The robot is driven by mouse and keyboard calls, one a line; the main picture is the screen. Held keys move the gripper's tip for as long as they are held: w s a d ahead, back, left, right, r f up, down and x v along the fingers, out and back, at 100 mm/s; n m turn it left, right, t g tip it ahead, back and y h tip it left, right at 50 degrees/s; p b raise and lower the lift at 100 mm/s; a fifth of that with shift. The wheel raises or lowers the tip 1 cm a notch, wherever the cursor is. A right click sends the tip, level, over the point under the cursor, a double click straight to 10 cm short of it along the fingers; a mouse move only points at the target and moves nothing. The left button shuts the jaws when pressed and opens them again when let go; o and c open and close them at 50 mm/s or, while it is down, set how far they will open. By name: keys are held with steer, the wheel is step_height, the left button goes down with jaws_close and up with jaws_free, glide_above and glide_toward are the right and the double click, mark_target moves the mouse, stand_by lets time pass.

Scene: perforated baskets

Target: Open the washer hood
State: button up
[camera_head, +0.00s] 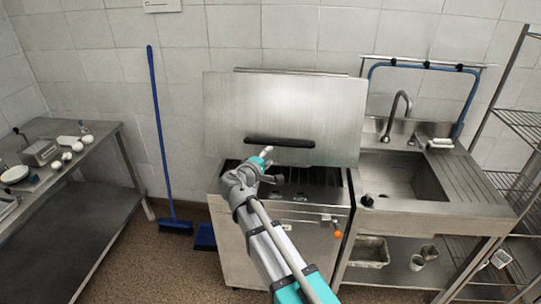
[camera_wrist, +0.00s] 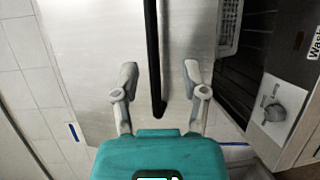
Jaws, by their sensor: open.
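The washer hood (camera_head: 300,105) is a flat stainless panel. It stands raised and tilted above the washer (camera_head: 283,240), and the dark opening below it shows. A black bar handle (camera_head: 280,142) runs along its lower part. My gripper (camera_head: 267,151) is at the left part of the handle. In the wrist view the hood (camera_wrist: 95,45) fills the middle, and the handle (camera_wrist: 154,50) runs between the two spread fingers of my gripper (camera_wrist: 160,74). The fingers are open, with gaps on both sides of the handle.
A sink counter (camera_head: 440,215) adjoins the washer on the right, with a wire shelf (camera_head: 520,125) beyond. A steel table (camera_head: 95,150) with dishes stands at the left. A blue broom (camera_head: 158,120) leans on the wall. A control knob (camera_wrist: 273,109) shows on the washer front.

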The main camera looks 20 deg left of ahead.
steer(key=v, duration=0.6)
steer(key=shift+s+p, duration=0.4)
steer(key=shift+s, duration=0.05)
stand_by(0.4)
steer(key=shift+r, duration=0.15)
stand_by(0.3)
